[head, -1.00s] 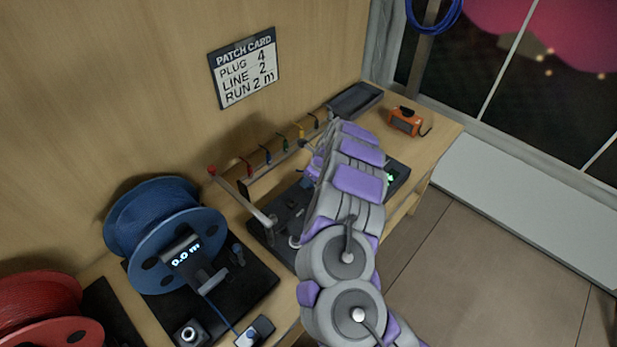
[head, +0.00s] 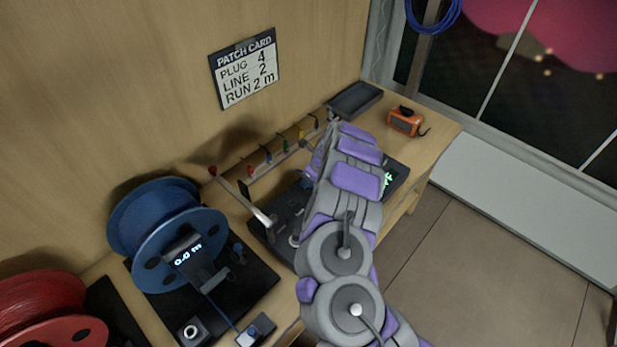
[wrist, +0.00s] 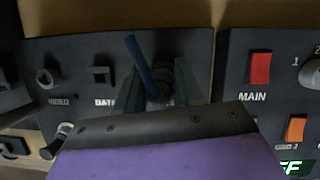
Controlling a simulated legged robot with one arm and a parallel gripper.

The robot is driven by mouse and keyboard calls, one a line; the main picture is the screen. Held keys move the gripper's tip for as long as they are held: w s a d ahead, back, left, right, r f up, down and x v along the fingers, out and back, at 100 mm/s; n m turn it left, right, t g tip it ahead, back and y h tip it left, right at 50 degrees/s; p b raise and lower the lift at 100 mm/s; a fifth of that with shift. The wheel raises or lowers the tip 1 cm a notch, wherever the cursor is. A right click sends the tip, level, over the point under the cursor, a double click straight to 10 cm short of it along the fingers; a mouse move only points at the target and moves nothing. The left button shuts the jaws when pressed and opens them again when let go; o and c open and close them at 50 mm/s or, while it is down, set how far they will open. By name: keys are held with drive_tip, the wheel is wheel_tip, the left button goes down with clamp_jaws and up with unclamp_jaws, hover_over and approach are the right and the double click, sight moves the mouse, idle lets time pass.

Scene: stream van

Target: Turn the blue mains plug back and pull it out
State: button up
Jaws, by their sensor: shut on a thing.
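The blue mains plug (wrist: 152,72) stands in the dark connector panel (wrist: 75,50), at the upper middle of the wrist view. A blue bar-like part of it slants up and left. My gripper (wrist: 160,88) has one finger on each side of the plug and is shut on it. The purple and dark wrist housing hides the lower part of the panel. In the head view my arm covers the plug and the gripper; only part of the panel (head: 288,208) shows beside it.
A red MAIN switch (wrist: 260,68) and an orange switch (wrist: 295,129) are right of the plug. VIDEO and DATA sockets are to its left. In the head view, a blue cable reel (head: 165,232), a red-tipped lever (head: 240,194) and an orange device (head: 405,121) share the bench.

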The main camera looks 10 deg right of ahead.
drive_tip(key=shift+m+t+h+p, duration=0.35)
drive_tip(key=shift+m+p, duration=0.9)
drive_tip(key=shift+p, duration=1.45)
drive_tip(key=shift+m+t+h+p, duration=0.15)
drive_tip(key=shift+m+h+p, duration=0.4)
drive_tip(key=shift+m+p, duration=1.4)
drive_tip(key=shift+d+r+n+p, duration=0.1)
drive_tip(key=shift+r+n+p, duration=0.6)
drive_tip(key=shift+r+p, duration=1.45)
drive_tip(key=shift+r+p, duration=1)
drive_tip(key=shift+p, duration=1.2)
